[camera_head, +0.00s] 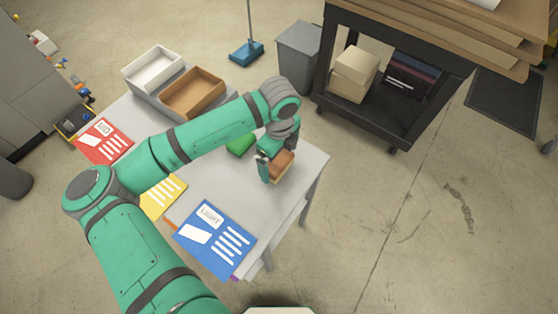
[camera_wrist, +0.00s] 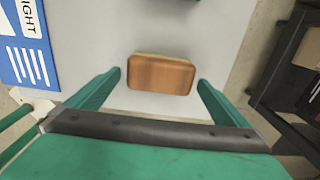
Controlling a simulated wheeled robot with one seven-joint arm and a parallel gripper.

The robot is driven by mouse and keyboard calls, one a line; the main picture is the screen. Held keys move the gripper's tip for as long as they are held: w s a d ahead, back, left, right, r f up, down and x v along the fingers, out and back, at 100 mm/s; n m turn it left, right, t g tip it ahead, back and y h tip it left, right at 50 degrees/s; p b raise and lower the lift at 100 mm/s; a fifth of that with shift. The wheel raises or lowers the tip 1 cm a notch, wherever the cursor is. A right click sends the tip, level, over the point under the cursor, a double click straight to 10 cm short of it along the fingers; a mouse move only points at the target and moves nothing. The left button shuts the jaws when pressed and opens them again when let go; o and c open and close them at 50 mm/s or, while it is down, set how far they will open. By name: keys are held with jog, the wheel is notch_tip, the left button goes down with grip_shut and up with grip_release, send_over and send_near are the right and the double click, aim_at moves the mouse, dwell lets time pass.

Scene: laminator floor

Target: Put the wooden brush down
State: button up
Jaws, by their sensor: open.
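My gripper (camera_wrist: 159,78) is open. In the head view my gripper (camera_head: 272,166) is at the table's right part, and the brush (camera_head: 281,166) shows beside its fingers, partly hidden by them. The head view does not clearly show any gap beneath the brush.
A green object (camera_head: 240,144) lies left of my gripper. Blue (camera_head: 214,240), yellow (camera_head: 163,197) and red (camera_head: 104,141) cards lie along the table's near and left sides. A white box (camera_head: 152,69) and a brown box (camera_head: 193,92) stand at the back. A black cart (camera_head: 375,119) stands beyond.

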aim_at(279, 161)
notch_tip(279, 161, up, 10)
dwell(0.4)
jog(key=shift+w, duration=0.1)
